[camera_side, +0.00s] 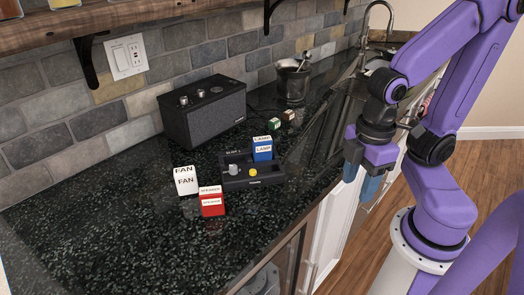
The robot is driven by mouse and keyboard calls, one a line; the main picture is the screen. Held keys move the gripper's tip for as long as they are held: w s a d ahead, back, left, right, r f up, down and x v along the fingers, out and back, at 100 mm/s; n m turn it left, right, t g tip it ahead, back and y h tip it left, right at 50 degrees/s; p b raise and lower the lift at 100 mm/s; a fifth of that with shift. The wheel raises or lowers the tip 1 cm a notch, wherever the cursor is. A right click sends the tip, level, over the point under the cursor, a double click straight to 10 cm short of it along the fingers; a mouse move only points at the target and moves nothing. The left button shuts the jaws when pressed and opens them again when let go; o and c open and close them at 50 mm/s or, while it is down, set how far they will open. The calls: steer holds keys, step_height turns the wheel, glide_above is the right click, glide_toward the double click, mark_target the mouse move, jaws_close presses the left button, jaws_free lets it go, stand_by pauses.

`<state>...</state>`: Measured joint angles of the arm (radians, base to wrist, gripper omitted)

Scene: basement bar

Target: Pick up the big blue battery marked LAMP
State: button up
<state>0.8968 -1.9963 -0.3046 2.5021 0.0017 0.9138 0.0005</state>
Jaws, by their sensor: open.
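The big blue battery marked LAMP (263,151) stands upright at the back right of a small black holder (236,181) on the dark counter. White labels reading LAMP show on its top and front. My gripper (362,187) is open and empty, with blue fingers pointing down. It hangs to the right of the battery, near or past the counter's front edge, clear of the battery.
A white FAN block (185,181) and a red and white block (211,202) stand left of the holder. A black speaker (203,113) is behind, with a metal mortar (293,82) further right. Small green (274,124) and brown (288,115) blocks lie behind the battery. The front left counter is clear.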

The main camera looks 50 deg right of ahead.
stand_by(0.4)
steer(key=o, duration=0.7)
